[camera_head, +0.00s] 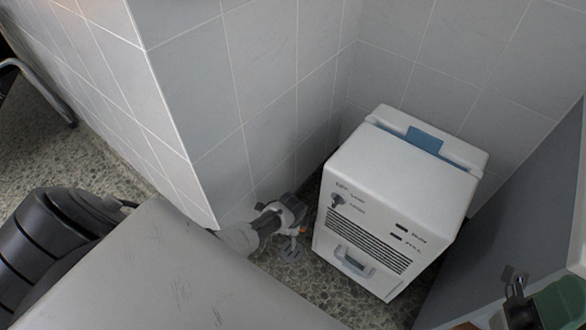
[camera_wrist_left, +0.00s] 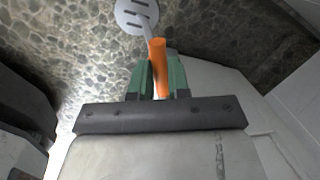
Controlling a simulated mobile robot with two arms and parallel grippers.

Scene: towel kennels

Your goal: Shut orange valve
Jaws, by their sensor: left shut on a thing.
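The orange valve handle (camera_wrist_left: 158,62) stands between the two green fingers of my left gripper (camera_wrist_left: 158,80) in the left wrist view. The fingers are shut on it, and its upper end sticks out past them. In the head view my left gripper (camera_head: 290,214) is low in the corner, between the tiled wall and the white appliance. Only a small orange bit of the valve (camera_head: 303,231) shows there; the rest is hidden. My right gripper cannot be made out.
A white appliance (camera_head: 400,180) with a vent grille stands close right of the gripper. A tiled wall (camera_head: 240,100) is close on the left. A grey surface (camera_head: 170,270) fills the near left. A slotted metal floor plate (camera_wrist_left: 135,14) lies just beyond the valve. Green and dark items (camera_head: 562,302) sit lower right.

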